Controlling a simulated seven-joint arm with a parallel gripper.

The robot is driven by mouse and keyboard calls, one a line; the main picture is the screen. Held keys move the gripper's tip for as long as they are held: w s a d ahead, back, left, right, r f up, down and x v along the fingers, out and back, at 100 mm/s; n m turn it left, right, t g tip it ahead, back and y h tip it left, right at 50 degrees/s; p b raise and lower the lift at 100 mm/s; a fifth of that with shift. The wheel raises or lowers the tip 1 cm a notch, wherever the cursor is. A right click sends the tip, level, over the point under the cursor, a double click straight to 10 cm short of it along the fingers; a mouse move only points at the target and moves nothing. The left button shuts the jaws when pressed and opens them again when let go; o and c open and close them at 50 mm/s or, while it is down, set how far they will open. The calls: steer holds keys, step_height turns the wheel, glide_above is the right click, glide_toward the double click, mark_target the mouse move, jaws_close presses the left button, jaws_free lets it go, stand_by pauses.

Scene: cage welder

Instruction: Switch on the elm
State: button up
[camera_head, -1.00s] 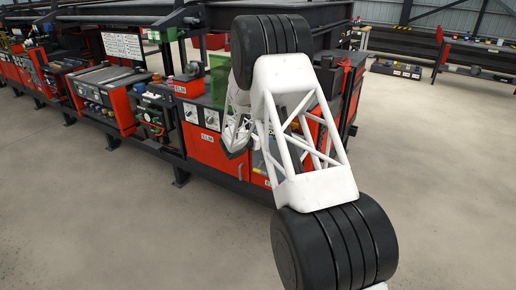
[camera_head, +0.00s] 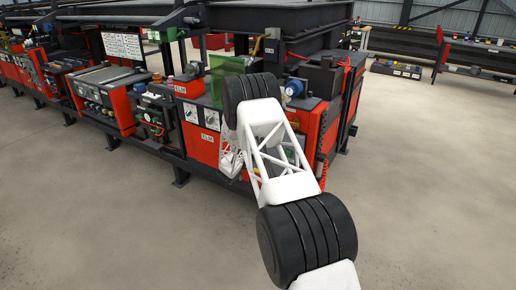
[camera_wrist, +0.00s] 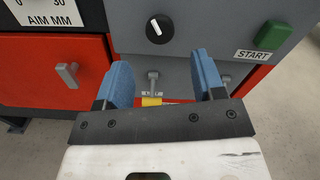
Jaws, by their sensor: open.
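The machine with ELM labels (camera_head: 208,138) is a red and grey unit in the middle of the head view, partly hidden by my arm. In the wrist view its grey panel carries a black rotary knob (camera_wrist: 158,28) with a white pointer line and a green button (camera_wrist: 272,36) labelled START. A small grey toggle lever (camera_wrist: 152,80) shows between my fingers; the label under it is mostly hidden. Another grey lever (camera_wrist: 226,80) is partly behind the right finger. My gripper (camera_wrist: 162,66) is open and empty, its blue fingertips in front of the panel, below the knob.
A red door with a metal handle (camera_wrist: 67,75) is left of the panel, under a plate reading AIM MM (camera_wrist: 47,12). A green translucent screen (camera_head: 226,72) stands on top of the machine. Bare concrete floor lies in front and to the right.

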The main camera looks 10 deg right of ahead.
steer(key=shift+x, duration=3.9)
steer(key=c, duration=0.9)
